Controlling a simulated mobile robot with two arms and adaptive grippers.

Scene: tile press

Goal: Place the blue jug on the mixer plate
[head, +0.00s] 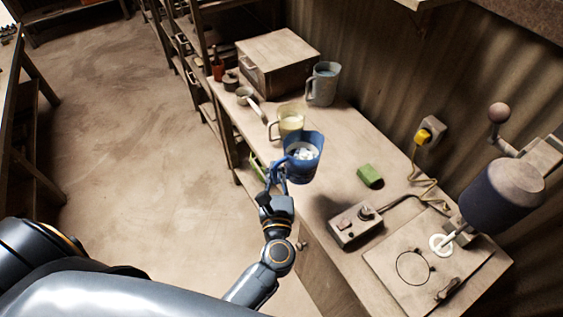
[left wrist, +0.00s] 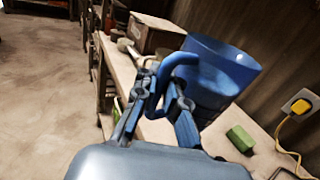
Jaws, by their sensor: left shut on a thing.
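The blue jug (head: 312,171) is upright with whitish pieces inside. It appears to be held over the bench's front edge; in the left wrist view (left wrist: 214,84) it fills the upper right. My left gripper (head: 275,182) is shut on the jug's handle, with both fingers (left wrist: 164,97) around it. The mixer plate, with a ring marking (head: 413,283), lies at the right end of the bench, well apart from the jug. The mixer's dark drum (head: 497,195) stands over the plate's back right. My right gripper is not in view.
A yellowish jug (head: 291,121) stands just behind the blue one, and a grey jug (head: 323,86) farther back by a wooden box (head: 279,62). A green block (head: 370,176) and a control box (head: 354,224) with a cable lie between jug and plate.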

